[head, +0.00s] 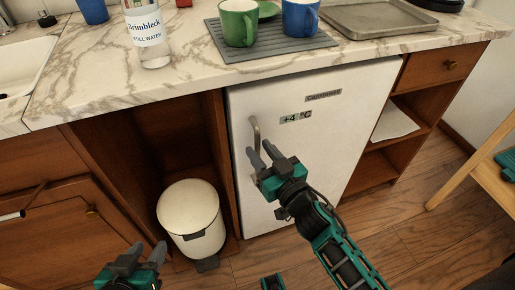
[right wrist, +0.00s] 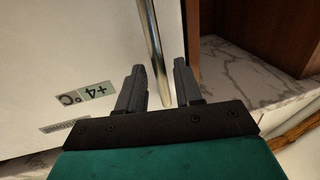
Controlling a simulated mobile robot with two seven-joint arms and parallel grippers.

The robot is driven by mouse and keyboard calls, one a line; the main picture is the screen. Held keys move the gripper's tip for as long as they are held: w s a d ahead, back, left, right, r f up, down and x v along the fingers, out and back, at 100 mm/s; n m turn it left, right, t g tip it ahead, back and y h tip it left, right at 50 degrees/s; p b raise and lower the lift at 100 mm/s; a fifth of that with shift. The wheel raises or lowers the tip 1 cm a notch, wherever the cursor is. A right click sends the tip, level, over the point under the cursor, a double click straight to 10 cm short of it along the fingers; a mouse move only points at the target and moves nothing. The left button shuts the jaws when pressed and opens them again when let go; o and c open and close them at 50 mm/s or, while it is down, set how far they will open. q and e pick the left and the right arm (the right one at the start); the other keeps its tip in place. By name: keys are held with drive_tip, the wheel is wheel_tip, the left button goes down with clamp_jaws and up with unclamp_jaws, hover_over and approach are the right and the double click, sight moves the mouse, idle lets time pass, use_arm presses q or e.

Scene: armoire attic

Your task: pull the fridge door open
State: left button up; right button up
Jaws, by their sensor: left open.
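The white fridge door (head: 330,135) stands closed under the counter, with a "+4 °C" label and a name plate. Its metal bar handle (head: 256,132) is upright near the door's left edge. My right gripper (head: 262,154) is at the handle's lower part, its fingers open. In the right wrist view, the handle (right wrist: 154,48) runs between the two spread fingers (right wrist: 160,85), with no clear grip on it. Exact contact cannot be told. My left gripper (head: 142,250) is open and empty, low at the front, away from the fridge.
A white pedal bin (head: 189,211) stands left of the fridge, in the open bay. The marble counter (head: 190,82) above holds a bottle (head: 147,35), mugs on a grey mat (head: 270,49) and a metal tray (head: 375,18). The wooden floor (head: 400,240) before the fridge is mostly clear.

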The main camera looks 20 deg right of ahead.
drive_tip(key=shift+x, duration=1.05)
drive_tip(key=shift+c, duration=0.5)
clamp_jaws()
